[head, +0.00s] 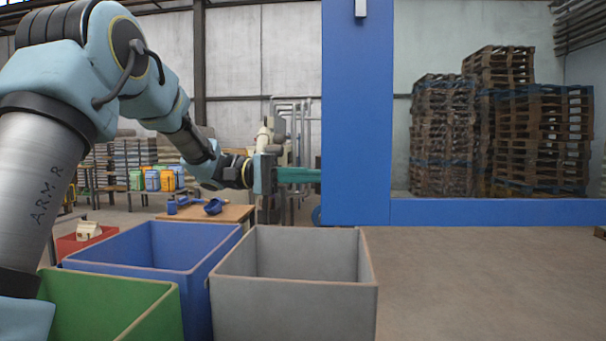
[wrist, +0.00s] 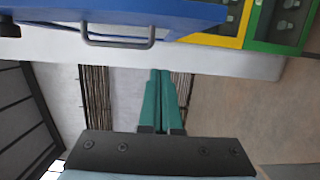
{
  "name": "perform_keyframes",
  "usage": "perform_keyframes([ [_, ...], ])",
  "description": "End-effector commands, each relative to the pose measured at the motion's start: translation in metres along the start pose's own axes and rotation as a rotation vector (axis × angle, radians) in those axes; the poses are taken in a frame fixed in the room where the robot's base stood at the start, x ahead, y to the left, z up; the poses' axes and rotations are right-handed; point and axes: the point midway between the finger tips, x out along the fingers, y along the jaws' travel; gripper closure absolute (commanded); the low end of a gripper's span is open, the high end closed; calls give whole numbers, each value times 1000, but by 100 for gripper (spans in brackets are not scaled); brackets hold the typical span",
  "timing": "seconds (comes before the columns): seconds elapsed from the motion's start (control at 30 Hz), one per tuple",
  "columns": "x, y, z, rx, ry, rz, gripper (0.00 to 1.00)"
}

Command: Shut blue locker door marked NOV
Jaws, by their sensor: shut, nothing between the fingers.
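A large blue door (head: 357,120) with a clear pane fills the upper right of the head view. A pale handle (head: 360,8) is on its left upright. In the wrist view a blue door (wrist: 60,18) with a grey bar handle (wrist: 118,42) lies at the upper left. No NOV mark is readable in either view. My gripper (head: 319,176) has teal fingers, shut and empty, pointing right at the door's left edge. Contact there cannot be told. In the wrist view the fingertips (wrist: 160,71) end below the handle and a pale edge.
Blue (head: 150,245), grey (head: 295,290) and green (head: 110,300) bins stand in front, below my arm. Stacked pallets (head: 445,140) show through the pane. The wrist view shows yellow (wrist: 225,25) and green (wrist: 272,25) framed units beside the blue door.

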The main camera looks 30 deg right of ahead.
Motion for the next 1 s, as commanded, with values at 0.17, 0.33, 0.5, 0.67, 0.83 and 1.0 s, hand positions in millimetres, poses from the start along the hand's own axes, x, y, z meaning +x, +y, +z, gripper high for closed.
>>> perform_keyframes([
  [0.17, 40, 4, 1, -2, -4, -2, 100],
  [0.33, 60, 3, 12, -3, 2, -3, 100],
  [0.5, 64, 1, 31, -4, 2, -3, 100],
  [0.67, 66, 0, 38, -2, 2, -3, 100],
  [0.83, 66, -1, 39, -1, 2, -3, 100],
  [1.0, 66, -1, 39, -1, 3, -3, 100],
])
